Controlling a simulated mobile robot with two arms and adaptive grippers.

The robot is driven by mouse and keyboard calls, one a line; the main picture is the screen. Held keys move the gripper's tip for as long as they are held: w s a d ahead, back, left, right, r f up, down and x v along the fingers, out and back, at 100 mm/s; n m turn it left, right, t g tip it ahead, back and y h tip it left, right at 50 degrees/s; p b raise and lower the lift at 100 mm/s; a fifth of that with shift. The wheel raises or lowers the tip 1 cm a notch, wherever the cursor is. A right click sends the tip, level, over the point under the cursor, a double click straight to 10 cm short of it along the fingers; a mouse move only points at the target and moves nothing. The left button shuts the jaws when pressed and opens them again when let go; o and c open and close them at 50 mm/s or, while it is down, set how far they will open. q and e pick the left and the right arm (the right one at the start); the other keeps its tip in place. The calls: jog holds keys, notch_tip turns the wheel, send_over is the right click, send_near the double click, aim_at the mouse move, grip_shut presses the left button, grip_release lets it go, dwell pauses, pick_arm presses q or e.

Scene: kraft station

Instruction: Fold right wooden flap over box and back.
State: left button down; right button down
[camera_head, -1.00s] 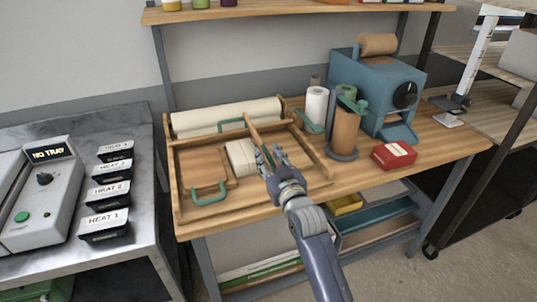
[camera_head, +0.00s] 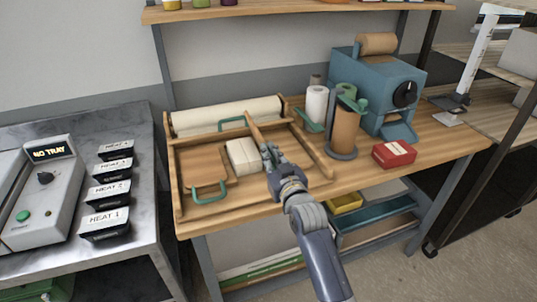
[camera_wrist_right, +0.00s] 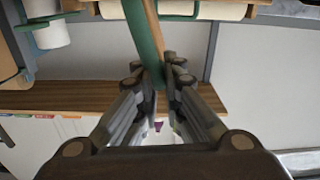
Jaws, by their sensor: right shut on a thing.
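The right wooden flap (camera_head: 256,131) stands raised, nearly edge-on, just right of the cream box (camera_head: 242,157) in the wooden folding frame (camera_head: 178,203). My right gripper (camera_head: 271,156) is at the near end of this flap, to the right of the box. In the right wrist view, the gripper (camera_wrist_right: 155,75) is shut on the flap's green handle (camera_wrist_right: 140,30), with the flap's wooden edge (camera_wrist_right: 152,18) beside it. The left flap (camera_head: 203,168), with a green handle (camera_head: 208,194), lies flat left of the box. My left gripper is not in view.
A paper roll (camera_head: 225,115) lies along the frame's back. Right of the frame stand a brown roll (camera_head: 345,132), a white roll (camera_head: 316,106), a blue dispenser (camera_head: 380,90) and a red box (camera_head: 394,154). The bench front between frame and red box is clear.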

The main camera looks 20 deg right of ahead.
jog(key=d+m+p, duration=0.2)
jog(key=d+m, duration=0.1)
jog(key=m+b, duration=0.3)
jog(key=m, duration=0.9)
send_over(311, 177)
jog(key=a, duration=0.1)
notch_tip(311, 177, down, 6)
jog(key=shift+s+r, duration=0.1)
jog(key=shift+r, duration=0.1)
jog(key=shift+d+f+m+b, duration=0.3)
jog(key=shift+f+m+b, duration=0.5)
jog(key=shift+m, duration=0.35)
jog(key=shift+d+f+m+b, duration=0.25)
jog(key=shift+f+m+b, duration=0.35)
jog(key=shift+f+m, duration=0.45)
jog(key=shift+r, duration=0.1)
jog(key=c, duration=1.7)
grip_release()
jog(key=shift+o, duration=0.2)
